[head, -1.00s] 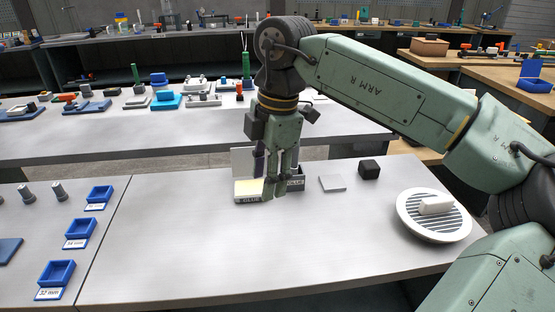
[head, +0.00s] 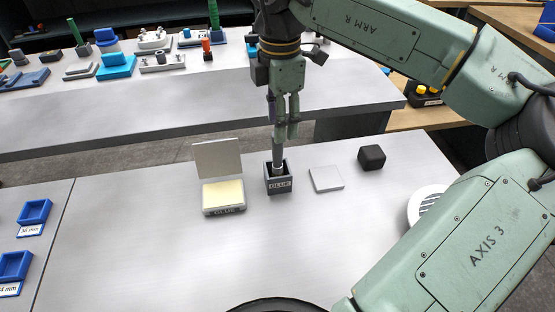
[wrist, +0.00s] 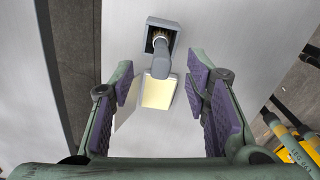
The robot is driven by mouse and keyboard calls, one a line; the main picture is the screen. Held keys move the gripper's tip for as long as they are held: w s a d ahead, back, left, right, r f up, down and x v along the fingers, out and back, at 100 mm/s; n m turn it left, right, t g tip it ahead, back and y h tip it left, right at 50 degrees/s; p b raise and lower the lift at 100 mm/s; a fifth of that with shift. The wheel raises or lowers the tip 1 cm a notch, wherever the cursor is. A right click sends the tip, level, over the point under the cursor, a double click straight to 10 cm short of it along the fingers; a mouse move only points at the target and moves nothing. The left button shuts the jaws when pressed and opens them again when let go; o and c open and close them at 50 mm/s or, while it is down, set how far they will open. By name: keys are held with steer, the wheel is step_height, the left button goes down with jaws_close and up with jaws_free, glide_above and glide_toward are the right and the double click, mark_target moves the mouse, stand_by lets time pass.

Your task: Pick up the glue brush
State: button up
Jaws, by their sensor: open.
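The glue brush (head: 278,168) stands in a small dark pot labelled GLUE (head: 279,185), its handle pointing up. In the wrist view the brush's grey handle (wrist: 160,66) rises from the pot (wrist: 151,24) toward me, with the bristle end inside it. My gripper (head: 286,134) points down above the pot, near the top of the handle. In the wrist view my gripper (wrist: 163,82) is open, its purple-padded fingers apart on either side with nothing between them gripped. In the head view the fingers partly cover the handle's upper end.
An open box with a pale yellow pad, also labelled GLUE (head: 224,196), stands just left of the pot with its lid raised. A flat grey plate (head: 326,179) and a black cube (head: 371,157) lie to the right. The bench front is clear.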

mark_target(278, 147)
steer(key=f+p, duration=0.1)
steer(key=f, duration=0.2)
steer(key=f+p, duration=0.1)
steer(key=f, duration=0.3)
steer(key=shift+s+a+f, duration=0.15)
steer(key=shift+a+f, duration=0.05)
steer(key=shift+c, duration=0.3)
jaws_close()
